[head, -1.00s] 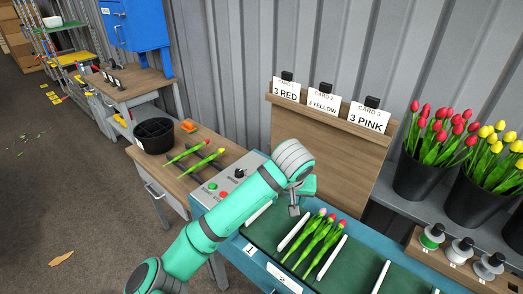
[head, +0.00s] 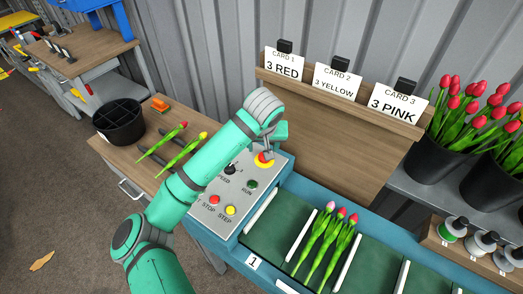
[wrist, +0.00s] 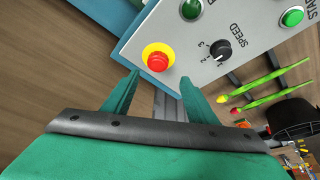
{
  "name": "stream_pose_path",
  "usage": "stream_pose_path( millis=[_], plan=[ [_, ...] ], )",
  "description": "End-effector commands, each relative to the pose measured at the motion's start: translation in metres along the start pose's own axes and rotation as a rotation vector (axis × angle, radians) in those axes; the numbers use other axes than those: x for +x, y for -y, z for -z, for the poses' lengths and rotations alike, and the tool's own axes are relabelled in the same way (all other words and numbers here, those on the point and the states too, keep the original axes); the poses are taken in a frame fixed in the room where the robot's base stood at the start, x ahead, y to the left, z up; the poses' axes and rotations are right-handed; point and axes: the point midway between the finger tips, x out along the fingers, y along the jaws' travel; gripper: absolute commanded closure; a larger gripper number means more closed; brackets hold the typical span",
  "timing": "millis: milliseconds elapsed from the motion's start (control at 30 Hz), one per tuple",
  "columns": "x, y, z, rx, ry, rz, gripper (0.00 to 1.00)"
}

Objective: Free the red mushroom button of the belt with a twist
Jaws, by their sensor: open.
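The red mushroom button (head: 263,160) sits on a yellow ring at the top right of the grey control panel (head: 218,187). In the wrist view the button (wrist: 157,60) shows whole, just beyond the fingertips and a little left of the middle. My gripper (wrist: 160,82) is open and empty, its two green fingers spread below the button, apart from it. In the head view my gripper (head: 272,146) hangs close above the button, partly hidden by my wrist. Whether the button is pressed in or out I cannot tell.
The panel also carries a black speed knob (head: 230,170), a RUN button (head: 252,184), a red stop button (head: 214,199) and a yellow STEP button (head: 230,210). Tulips (head: 325,240) lie on the green belt (head: 270,231). A wooden card board (head: 325,125) stands behind.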

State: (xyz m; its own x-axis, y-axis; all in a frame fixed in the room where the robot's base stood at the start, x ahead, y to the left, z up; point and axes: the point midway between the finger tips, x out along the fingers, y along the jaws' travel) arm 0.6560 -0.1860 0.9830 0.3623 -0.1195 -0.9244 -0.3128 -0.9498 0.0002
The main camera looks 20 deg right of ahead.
Motion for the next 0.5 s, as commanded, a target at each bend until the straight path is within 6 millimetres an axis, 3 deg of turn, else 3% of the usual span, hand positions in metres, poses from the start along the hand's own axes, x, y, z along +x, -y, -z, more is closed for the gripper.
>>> stream_pose_path(
  millis=[200, 500],
  plan=[
    [0.04, -0.007, 0.0, 0.009, 0.001, -0.002, 0.47],
    [0.071, 0.0, 0.0, 0.0, -0.001, -0.001, 0.47]
  ],
)
